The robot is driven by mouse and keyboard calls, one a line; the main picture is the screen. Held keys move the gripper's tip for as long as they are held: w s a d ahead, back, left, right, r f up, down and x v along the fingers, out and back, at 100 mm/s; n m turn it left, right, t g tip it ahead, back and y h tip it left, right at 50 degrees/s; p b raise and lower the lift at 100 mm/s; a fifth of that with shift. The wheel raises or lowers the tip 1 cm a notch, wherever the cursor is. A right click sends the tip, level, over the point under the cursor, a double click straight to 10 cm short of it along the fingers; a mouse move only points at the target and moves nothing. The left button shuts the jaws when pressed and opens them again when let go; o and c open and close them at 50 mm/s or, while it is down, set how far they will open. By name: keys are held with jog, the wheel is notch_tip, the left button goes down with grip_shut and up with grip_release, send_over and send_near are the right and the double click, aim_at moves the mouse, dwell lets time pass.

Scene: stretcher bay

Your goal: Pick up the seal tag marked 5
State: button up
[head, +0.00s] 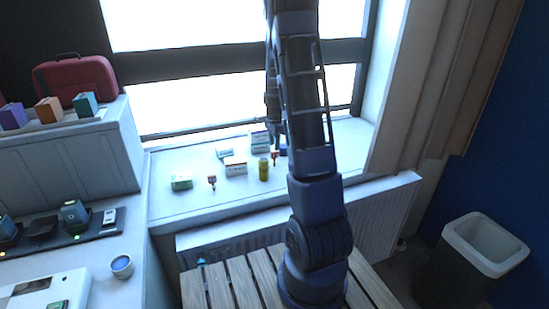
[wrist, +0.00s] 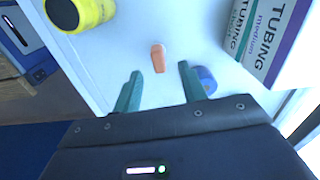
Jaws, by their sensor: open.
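A small orange tag (wrist: 157,57) lies on the pale sill in the wrist view, just beyond and between my fingertips. No number on it is readable. My gripper (wrist: 160,84) is open and empty, its two green fingers pointing toward the tag without holding it. In the head view, a small red-orange tag (head: 275,157) shows beside my arm, near the yellow bottle. Another small red tag (head: 211,181) stands further left on the sill; its marking is too small to read. My arm hides part of the sill in the head view.
A blue round object (wrist: 206,80) sits close by the right finger.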

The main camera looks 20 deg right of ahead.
aim_at(274, 152)
jog(key=shift+s+f, duration=0.1)
jog(key=shift+f, duration=2.65)
grip_shut()
